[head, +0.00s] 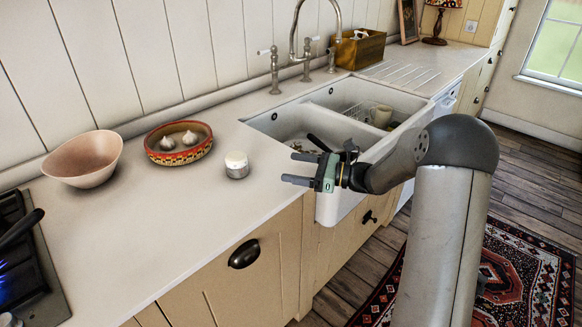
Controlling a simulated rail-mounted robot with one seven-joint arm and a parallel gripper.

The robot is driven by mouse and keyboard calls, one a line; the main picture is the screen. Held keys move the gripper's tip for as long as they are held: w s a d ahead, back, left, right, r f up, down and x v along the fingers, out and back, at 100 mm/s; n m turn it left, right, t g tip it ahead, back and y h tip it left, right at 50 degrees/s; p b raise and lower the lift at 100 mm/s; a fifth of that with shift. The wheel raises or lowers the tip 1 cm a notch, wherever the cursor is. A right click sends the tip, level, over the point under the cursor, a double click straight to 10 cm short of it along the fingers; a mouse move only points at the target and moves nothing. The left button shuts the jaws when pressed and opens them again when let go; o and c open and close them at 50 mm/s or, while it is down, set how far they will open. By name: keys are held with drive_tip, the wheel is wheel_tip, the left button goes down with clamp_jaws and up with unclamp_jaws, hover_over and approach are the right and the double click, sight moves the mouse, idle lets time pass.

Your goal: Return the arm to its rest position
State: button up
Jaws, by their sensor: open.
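My gripper (293,168) is open, at the end of my arm. It reaches left over the front edge of the counter, near the sink's front left corner. Nothing shows between its fingers. A small jar with a white lid (236,164) stands upright on the counter, to the left of the fingertips and apart from them. My arm comes in from the lower right and hides part of the sink front and the floor.
A patterned bowl (160,153) with garlic and a pink bowl (84,159) stand at the left. A hob (30,270) is at the far left.

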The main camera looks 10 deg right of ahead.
drive_tip(key=s+a+n+g, duration=0.1)
drive_tip(key=s, duration=0.1)
drive_tip(key=s+a+n+g+h, duration=0.1)
drive_tip(key=s+a+n, duration=0.1)
drive_tip(key=s+a+r+n+g+p, duration=0.1)
drive_tip(key=s+a+g, duration=0.1)
drive_tip(key=shift+s+n+h, duration=0.3)
drive_tip(key=shift+s+h, duration=0.1)
drive_tip(key=s+a+n+g+h+p, duration=0.15)
drive_tip(key=s+n+g+h, duration=0.35)
drive_tip(key=s, duration=0.7)
drive_tip(key=s+d+n+t+h+p, duration=0.1)
drive_tip(key=s+d+n+h, duration=0.3)
drive_tip(key=s+n, duration=0.2)
drive_tip(key=s+d+n+t+h+p, duration=0.1)
drive_tip(key=s+d+n+h, duration=0.3)
drive_tip(key=s+n, duration=0.3)
drive_tip(key=s+h, duration=0.1)
drive_tip(key=s, duration=0.2)
drive_tip(key=shift+d+f+h, duration=0.15)
drive_tip(key=shift+d+h, duration=0.15)
drive_tip(key=shift+d, duration=0.1)
